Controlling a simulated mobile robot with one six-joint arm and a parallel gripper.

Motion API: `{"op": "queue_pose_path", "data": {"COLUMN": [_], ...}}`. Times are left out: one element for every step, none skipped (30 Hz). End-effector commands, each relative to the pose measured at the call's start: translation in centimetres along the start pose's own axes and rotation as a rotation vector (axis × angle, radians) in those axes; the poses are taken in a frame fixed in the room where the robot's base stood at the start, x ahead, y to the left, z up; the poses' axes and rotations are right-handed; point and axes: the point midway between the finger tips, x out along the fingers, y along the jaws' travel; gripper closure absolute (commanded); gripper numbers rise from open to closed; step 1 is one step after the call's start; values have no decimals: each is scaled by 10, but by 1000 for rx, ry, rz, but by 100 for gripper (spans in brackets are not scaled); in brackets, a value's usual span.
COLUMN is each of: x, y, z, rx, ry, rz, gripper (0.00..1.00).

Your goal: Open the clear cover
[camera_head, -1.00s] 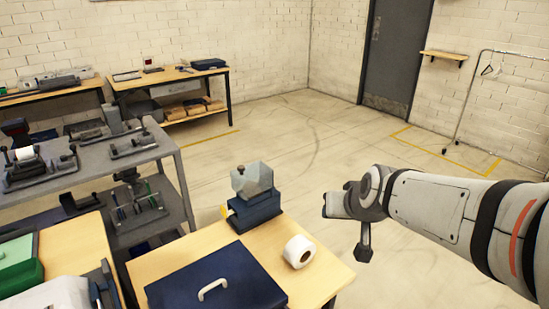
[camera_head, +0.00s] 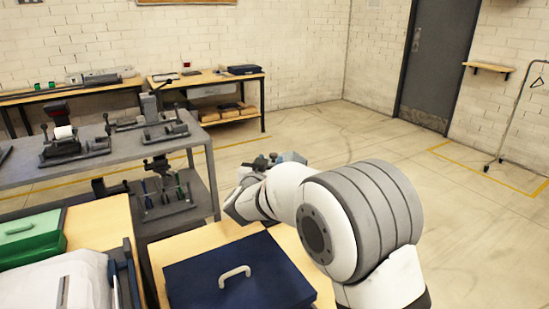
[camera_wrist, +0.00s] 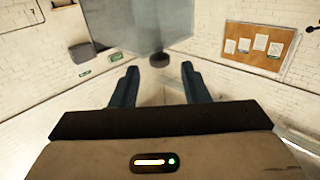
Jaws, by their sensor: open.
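The clear cover fills the top middle of the wrist view as a grey-blue, see-through block (camera_wrist: 150,22). A small dark round piece (camera_wrist: 159,61) shows at its lower edge. My gripper (camera_wrist: 158,82) is open, with its two dark blue fingers apart and nothing held between them. The dark piece appears between and just beyond the fingertips; I cannot tell whether they touch. In the head view a small part of the pale cover (camera_head: 291,157) shows behind my arm. My arm hides the cover's dark blue base.
A dark blue box with a white handle (camera_head: 240,285) lies on the wooden table (camera_head: 215,236) near my arm. A grey rack with tools (camera_head: 120,165) and a green box (camera_head: 25,235) stand at left. Open floor lies behind the table.

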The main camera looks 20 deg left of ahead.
Motion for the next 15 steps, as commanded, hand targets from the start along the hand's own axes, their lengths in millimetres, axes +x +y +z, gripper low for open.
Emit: {"op": "queue_pose_path", "data": {"x": [10,15,21,25,29,34,38,40,43,45,46,48,48,48,48], "y": [1,1,1,0,0,0,0,0,0,0,0,0,0,0,0], "z": [0,0,1,0,0,0,0,0,0,0,0,0,0,0,0], "rx": [1,1,1,1,1,1,1,0,0,1,1,0,0,0,0], "ry": [0,1,0,0,0,0,0,-1,-1,-1,-1,-1,-1,-1,-1], "rz": [2,2,1,0,0,1,1,0,-1,-1,-1,-2,-2,-2,-2], "gripper": [59,59,59,59,59,59,59,59,59,59,59,59,59,59,59]}}
